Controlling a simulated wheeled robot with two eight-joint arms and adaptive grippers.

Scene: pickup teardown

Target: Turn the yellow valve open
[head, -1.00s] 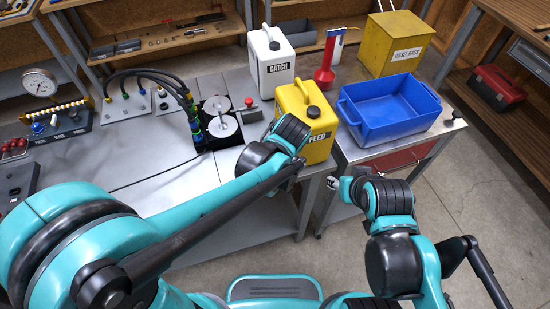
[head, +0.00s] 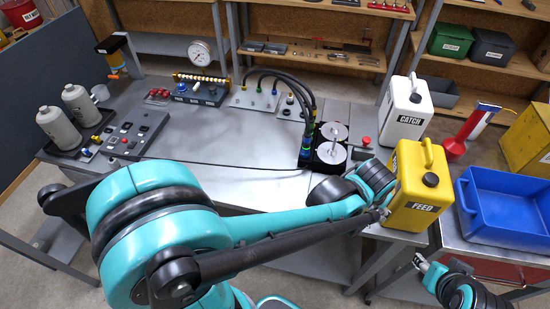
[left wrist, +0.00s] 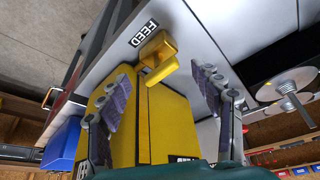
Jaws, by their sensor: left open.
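The yellow valve handle (left wrist: 158,58) shows in the left wrist view, on a pale surface beside a FEED label (left wrist: 145,33). My left gripper (left wrist: 161,80) is open, with its two fingers apart on either side of the line to the handle; whether they touch it I cannot tell. The yellow FEED can (left wrist: 168,125) lies behind the fingers in that view. In the head view the FEED can (head: 408,185) stands upright beside my left gripper (head: 383,213), and the valve is not visible there. My right gripper (head: 421,263) is low at the right, its jaws too small to read.

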